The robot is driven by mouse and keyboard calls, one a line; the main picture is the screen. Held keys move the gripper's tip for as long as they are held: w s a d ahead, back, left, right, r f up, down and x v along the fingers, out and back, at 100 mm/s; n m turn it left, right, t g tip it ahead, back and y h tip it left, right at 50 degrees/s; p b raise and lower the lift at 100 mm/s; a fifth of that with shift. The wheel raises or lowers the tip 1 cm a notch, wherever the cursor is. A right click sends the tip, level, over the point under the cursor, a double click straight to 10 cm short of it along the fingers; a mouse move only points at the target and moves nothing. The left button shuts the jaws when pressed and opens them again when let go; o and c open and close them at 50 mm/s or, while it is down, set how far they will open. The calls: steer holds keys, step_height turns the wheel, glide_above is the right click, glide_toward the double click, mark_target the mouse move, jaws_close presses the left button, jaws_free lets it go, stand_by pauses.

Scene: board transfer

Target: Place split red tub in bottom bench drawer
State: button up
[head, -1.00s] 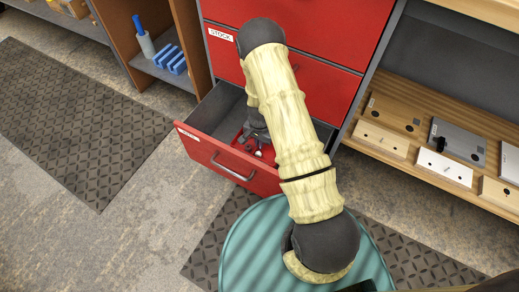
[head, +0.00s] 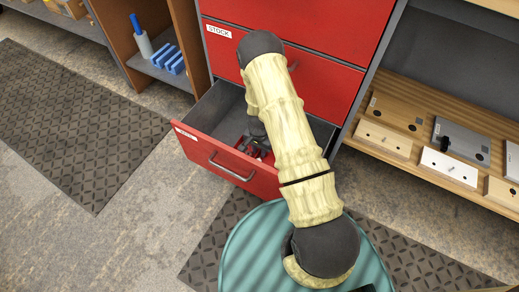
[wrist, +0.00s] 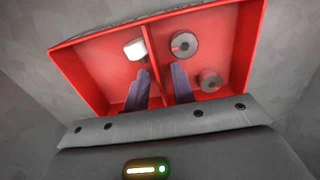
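The split red tub (wrist: 101,94) lies inside the open bottom bench drawer (head: 225,163). A divider (wrist: 154,65) splits it into two compartments. A white block (wrist: 135,49) is in the left compartment and two grey round parts (wrist: 184,44) are in the right one. In the head view, only a bit of the tub's red shows beside my arm. My gripper (wrist: 162,69) reaches down into the tub with one dark finger on each side of the divider. A gap shows between the fingers, so it looks open.
The drawer above, labelled STOCK (head: 218,31), is closed. A wooden shelf (head: 400,155) with several boards stands at the right. A cubby at the left holds blue blocks (head: 168,59) and a bottle (head: 146,45). A round teal top (head: 245,250) is in front.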

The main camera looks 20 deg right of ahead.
step_height(320, 180, up, 12)
steer(key=p, duration=0.7)
steer(key=shift+r, duration=0.15)
steer(key=s+a+r+n+t, duration=0.1)
steer(key=s+r+n, duration=0.15)
steer(key=r, duration=0.75)
steer(key=s+r+n, duration=0.2)
steer(key=s+r, duration=0.1)
steer(key=r, duration=0.7)
steer(key=s+r+n+t, duration=0.1)
steer(key=s+r+n, duration=0.3)
steer(key=s+r, duration=0.5)
steer(key=shift+s+d+r+t, duration=0.25)
steer(key=shift+s+r+t, duration=0.05)
steer(key=shift+s, duration=0.45)
